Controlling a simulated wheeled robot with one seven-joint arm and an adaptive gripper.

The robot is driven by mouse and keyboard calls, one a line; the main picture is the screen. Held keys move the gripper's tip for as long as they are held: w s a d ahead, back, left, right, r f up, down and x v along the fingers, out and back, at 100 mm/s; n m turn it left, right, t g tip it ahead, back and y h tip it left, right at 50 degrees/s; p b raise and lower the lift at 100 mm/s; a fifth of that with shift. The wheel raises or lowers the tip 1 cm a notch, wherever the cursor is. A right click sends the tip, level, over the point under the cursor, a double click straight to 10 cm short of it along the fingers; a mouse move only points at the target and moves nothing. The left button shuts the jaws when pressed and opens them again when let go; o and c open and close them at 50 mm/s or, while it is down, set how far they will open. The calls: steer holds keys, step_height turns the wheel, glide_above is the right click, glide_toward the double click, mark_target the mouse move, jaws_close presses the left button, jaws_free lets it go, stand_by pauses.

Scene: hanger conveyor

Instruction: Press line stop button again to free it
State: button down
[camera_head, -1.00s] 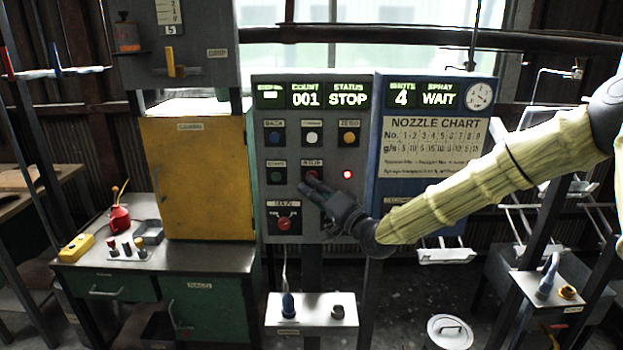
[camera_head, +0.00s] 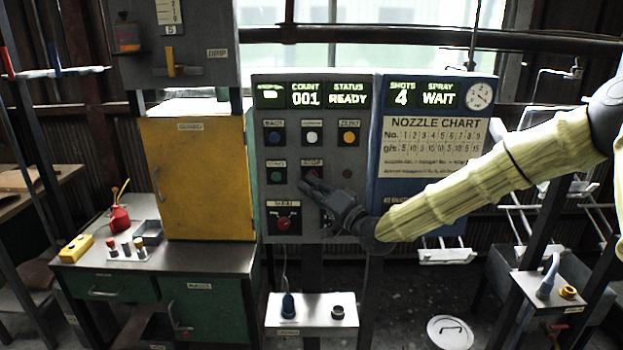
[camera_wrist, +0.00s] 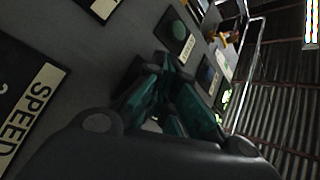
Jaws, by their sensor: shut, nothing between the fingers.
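The grey control panel (camera_head: 262,190) faces me in the head view. Its red stop button (camera_head: 312,174) sits under a label reading STOP, in the second row, partly covered by my gripper. My gripper (camera_head: 306,184) is shut and empty, its tips just in front of and below the button; I cannot tell whether they touch it. The status display (camera_head: 348,98) reads READY, and the small lamp (camera_head: 347,174) right of the button is dark. In the wrist view my gripper's dark fingers (camera_wrist: 165,85) point at the panel, and the stop button is hidden.
A green button (camera_head: 276,176) is left of the stop button, with blue, white and yellow buttons above. A red selector knob (camera_head: 284,223) is below. A yellow guard cabinet (camera_head: 195,180) stands left, the nozzle chart board (camera_head: 432,150) right.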

steer(key=shift+s, duration=0.4)
steer(key=shift+s+b, duration=0.35)
steer(key=shift+s, duration=2.65)
